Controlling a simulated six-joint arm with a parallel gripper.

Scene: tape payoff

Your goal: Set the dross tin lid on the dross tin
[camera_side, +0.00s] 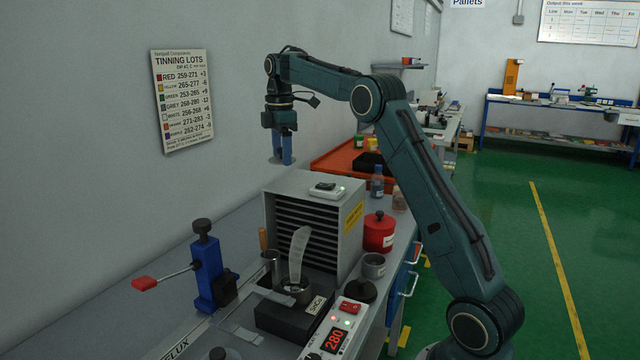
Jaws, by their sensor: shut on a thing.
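My gripper (283,155) hangs high above the back of the bench, pointing down, near the wall. A grey tin with a pale label (373,266), which looks like the dross tin, stands open-topped on the bench right of the slatted grey housing. The grey tin's inside is mostly hidden.
A red lidded tin (379,233) stands behind the grey tin. The slatted housing (313,222) is to its left. The solder pot (295,291) and a controller reading 280 (334,338) are in front. A blue clamp stand (206,268) is at left. An orange tray (338,158) lies behind.

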